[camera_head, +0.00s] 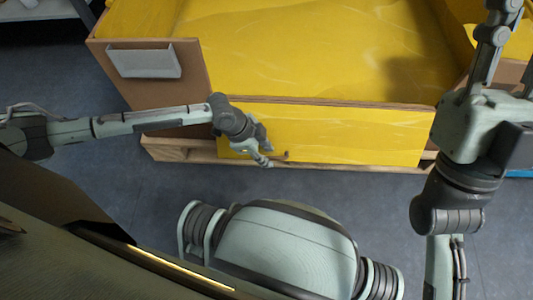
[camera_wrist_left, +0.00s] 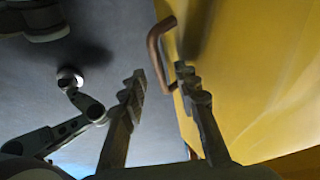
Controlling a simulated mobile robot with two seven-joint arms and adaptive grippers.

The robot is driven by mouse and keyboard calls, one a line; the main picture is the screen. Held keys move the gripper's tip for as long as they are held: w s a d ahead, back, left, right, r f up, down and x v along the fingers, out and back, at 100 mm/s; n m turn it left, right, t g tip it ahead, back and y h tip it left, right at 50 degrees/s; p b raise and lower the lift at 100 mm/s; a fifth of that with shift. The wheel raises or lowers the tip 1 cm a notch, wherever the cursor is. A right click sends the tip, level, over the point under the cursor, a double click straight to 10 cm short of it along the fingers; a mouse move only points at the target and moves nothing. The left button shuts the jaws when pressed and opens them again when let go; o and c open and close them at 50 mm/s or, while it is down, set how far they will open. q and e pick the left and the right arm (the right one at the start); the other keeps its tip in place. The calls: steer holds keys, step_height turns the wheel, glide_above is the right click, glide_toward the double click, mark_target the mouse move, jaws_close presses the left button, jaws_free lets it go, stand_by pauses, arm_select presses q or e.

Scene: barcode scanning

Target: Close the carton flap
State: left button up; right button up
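The carton (camera_head: 300,50) is a large box with a yellow inside and brown edges at the top of the head view. Its yellow front flap (camera_head: 350,135) hangs down at the near side. A copper-coloured handle (camera_wrist_left: 158,50) stands out from the yellow surface in the left wrist view. My left gripper (camera_head: 265,158) is at the flap's lower left. In the wrist view its fingers (camera_wrist_left: 160,78) are apart, with the handle just beyond and partly between the tips; contact cannot be told. My right gripper (camera_head: 508,60) points up at the right edge, fingers spread, tips partly cut off, empty as far as visible.
A white label holder (camera_head: 145,62) is on the carton's brown left panel. A wooden ledge (camera_head: 180,150) runs below the flap. The grey floor (camera_head: 110,190) is clear in front and to the left. A shelf (camera_head: 35,10) stands at the top left.

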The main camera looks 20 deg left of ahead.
arm_select(q)
jaws_close()
steer(key=shift+d, duration=0.1)
stand_by(0.5)
